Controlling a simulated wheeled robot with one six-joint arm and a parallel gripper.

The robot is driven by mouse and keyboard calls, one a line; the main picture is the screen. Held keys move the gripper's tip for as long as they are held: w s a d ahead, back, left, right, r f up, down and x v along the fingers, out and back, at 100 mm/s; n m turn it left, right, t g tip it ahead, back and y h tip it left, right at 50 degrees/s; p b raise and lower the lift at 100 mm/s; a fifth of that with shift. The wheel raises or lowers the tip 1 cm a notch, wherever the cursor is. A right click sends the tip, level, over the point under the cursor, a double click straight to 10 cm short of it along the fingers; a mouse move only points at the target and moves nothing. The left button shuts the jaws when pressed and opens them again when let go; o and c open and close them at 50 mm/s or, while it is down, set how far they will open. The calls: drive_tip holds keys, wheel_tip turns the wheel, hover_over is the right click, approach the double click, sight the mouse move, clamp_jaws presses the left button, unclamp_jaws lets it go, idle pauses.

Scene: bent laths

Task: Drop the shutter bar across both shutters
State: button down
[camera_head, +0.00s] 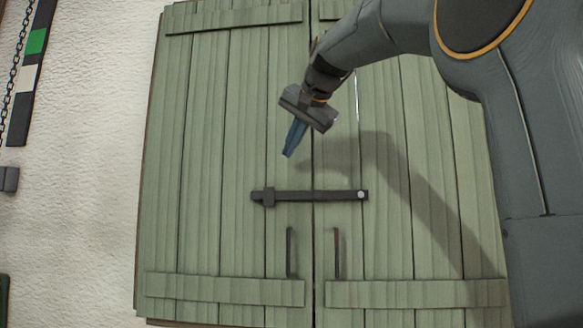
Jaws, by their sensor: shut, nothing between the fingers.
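The dark shutter bar (315,196) lies level across the seam between the left green shutter (215,150) and the right green shutter (430,220). Its right end is at a pale round pivot (361,194) on the right shutter. Its left end sits at a dark keeper (268,197) on the left shutter; whether it rests fully on the keeper's bottom is too small to tell. My gripper (289,153) is shut and empty, above the bar's left half and apart from it, its blue fingers pointing down.
Two dark upright handles (291,252) (337,253) stand below the bar, one on each shutter. Battens cross the shutters at top and bottom. A pale rough wall (90,200) with a chain and a striped strip (32,60) is at the left. My arm covers the upper right.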

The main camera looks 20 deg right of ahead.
drive_tip(key=shift+s+a+r+b, duration=0.15)
drive_tip(key=shift+s+a+r, duration=0.2)
drive_tip(key=shift+s+r, duration=0.35)
drive_tip(key=shift+s+a+r+b, duration=0.15)
drive_tip(key=shift+s+a+r, duration=0.15)
drive_tip(key=shift+s+r, duration=0.35)
drive_tip(key=shift+w, duration=0.1)
